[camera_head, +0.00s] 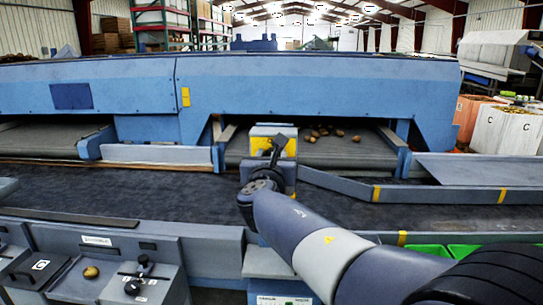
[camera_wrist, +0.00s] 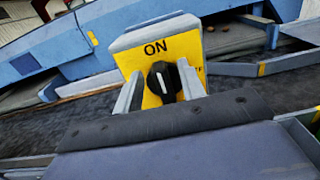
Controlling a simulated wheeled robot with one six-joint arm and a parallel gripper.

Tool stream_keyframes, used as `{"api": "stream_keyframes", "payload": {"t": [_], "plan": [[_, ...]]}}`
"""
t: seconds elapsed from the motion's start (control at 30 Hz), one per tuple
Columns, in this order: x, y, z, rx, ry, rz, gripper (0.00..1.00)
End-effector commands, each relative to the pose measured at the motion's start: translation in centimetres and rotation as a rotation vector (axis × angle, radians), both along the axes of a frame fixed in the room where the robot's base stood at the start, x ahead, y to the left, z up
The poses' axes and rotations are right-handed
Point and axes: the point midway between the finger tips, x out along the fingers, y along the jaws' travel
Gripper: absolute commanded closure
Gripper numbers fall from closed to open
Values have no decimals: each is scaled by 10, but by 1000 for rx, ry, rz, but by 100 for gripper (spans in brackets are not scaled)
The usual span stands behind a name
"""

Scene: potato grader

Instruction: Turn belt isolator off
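The belt isolator is a grey box with a yellow face (camera_head: 289,146), standing beyond my gripper in the head view. In the wrist view the yellow face (camera_wrist: 185,47) carries the word ON above a black rotary knob (camera_wrist: 163,83). The knob's white mark points up, roughly toward ON. My gripper (camera_wrist: 160,70) is open, with one grey finger on each side of the knob. Gaps show between fingers and knob, so I see no grip. Lettering at the right of the face is mostly hidden by the right finger. In the head view my gripper (camera_head: 274,152) hides the knob.
A dark conveyor belt (camera_head: 150,190) runs across behind a grey front rail. Potatoes (camera_head: 339,133) lie on the belt under the blue machine (camera_head: 310,90). Another control panel with a black knob (camera_head: 144,264) is at lower left. Green crates (camera_head: 425,250) stand at lower right.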

Motion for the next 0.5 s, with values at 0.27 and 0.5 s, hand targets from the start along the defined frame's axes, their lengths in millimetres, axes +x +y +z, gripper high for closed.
{"api": "stream_keyframes", "payload": {"t": [0.27, 0.5], "plan": [[0, 0, 0, 0, 0, 0, 69], [0, 0, 0, 0, 0, 0, 89]]}}
